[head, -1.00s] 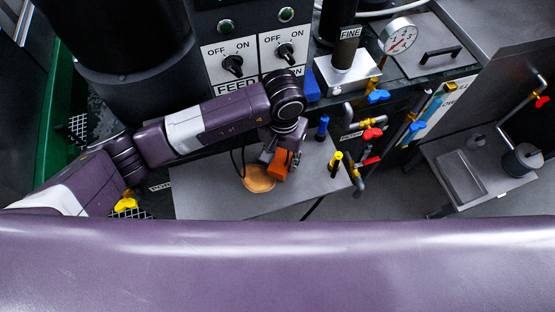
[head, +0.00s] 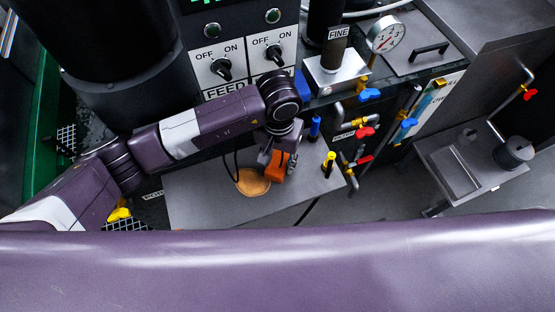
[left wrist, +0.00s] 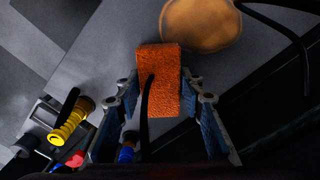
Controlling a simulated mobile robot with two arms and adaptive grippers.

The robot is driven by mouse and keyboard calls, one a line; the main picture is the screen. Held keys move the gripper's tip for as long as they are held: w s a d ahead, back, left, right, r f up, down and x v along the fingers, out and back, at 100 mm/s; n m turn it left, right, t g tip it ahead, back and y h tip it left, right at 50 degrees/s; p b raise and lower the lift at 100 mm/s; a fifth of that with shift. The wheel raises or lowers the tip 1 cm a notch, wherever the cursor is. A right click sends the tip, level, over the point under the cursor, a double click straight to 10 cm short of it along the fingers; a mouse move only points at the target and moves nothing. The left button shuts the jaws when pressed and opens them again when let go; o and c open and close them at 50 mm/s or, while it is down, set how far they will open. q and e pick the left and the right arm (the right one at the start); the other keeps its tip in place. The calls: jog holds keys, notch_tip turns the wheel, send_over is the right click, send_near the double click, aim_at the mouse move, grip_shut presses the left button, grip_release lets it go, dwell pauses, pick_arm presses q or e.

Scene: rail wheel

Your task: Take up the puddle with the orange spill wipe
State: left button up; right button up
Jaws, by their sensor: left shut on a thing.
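The orange spill wipe (head: 277,165) is a rectangular block, held in my left gripper (head: 281,172). In the left wrist view the wipe (left wrist: 158,72) sits between the two fingers of the left gripper (left wrist: 160,92). The puddle (head: 252,182) is a tan-orange round patch on the grey table, just left of the wipe in the head view. In the left wrist view the puddle (left wrist: 200,22) lies beyond the wipe, at the top. Whether the wipe touches the table is hard to tell. My right gripper is not in view.
A yellow-topped post (head: 329,163) and a blue-topped post (head: 315,127) stand right of the wipe. Pipes with red (head: 365,132) and blue valve handles lie further right. A control panel (head: 222,70) stands behind.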

pick_arm(q)
jog(key=shift+w+a+r, duration=0.1)
jog(key=shift+w, duration=0.1)
dwell(0.4)
jog(key=shift+s+a, duration=0.15)
jog(key=shift+a, duration=0.65)
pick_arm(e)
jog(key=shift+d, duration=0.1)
pick_arm(q)
jog(key=shift+s, duration=0.2)
